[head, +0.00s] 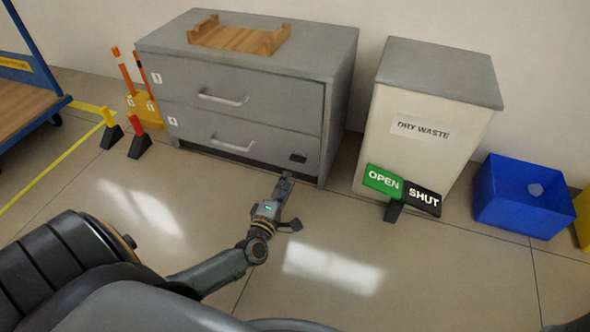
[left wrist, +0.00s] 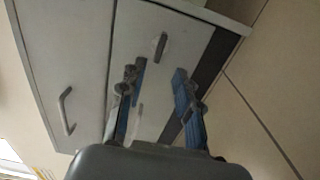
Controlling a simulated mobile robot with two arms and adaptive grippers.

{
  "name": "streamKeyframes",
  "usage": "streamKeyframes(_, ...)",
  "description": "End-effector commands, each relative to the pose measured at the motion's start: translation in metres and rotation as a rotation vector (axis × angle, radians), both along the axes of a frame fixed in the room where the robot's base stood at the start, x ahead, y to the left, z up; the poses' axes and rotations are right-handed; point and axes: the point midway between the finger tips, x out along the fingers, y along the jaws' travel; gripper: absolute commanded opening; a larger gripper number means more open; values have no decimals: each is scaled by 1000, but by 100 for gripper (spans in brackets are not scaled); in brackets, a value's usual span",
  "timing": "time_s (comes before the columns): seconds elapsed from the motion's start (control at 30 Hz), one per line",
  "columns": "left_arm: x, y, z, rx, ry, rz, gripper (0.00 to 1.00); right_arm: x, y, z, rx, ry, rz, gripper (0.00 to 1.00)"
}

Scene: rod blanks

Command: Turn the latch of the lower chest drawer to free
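The lower chest drawer (head: 195,132) is a grey front with a bar handle (head: 232,146) and the tag 4. Its small dark latch (head: 298,157) sits near the right end. My left gripper (head: 286,180) is low in front of the drawer, below the latch. In the left wrist view its blue-padded fingers (left wrist: 160,82) are apart and empty, and the latch lies beyond the tips, untouched. My right gripper is out of view.
A wooden tray (head: 238,38) lies on the chest. The dry waste bin (head: 415,140) stands at right, with OPEN and SHUT signs (head: 403,188) before it. A blue crate (head: 520,205) is farther right. Colored posts (head: 138,138) stand at left. The middle floor is clear.

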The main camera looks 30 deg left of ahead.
Motion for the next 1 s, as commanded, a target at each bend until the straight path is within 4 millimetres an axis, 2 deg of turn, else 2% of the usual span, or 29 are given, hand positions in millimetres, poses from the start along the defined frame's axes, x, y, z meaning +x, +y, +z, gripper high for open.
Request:
streamKeyframes(0.03,13,3,-4,0,-6,1,33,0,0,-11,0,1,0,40)
streamKeyframes(0.2,47,11,-4,1,-4,0,33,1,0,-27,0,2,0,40)
streamKeyframes(0.4,73,18,-3,2,-1,0,33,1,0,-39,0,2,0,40)
streamKeyframes(0.57,82,20,-1,2,0,-1,33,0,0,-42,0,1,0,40)
streamKeyframes(0.83,83,20,0,2,1,0,33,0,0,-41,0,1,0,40)
streamKeyframes(0.87,83,20,0,2,1,0,29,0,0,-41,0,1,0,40)
streamKeyframes(1.0,83,20,-1,2,1,0,0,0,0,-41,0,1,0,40)
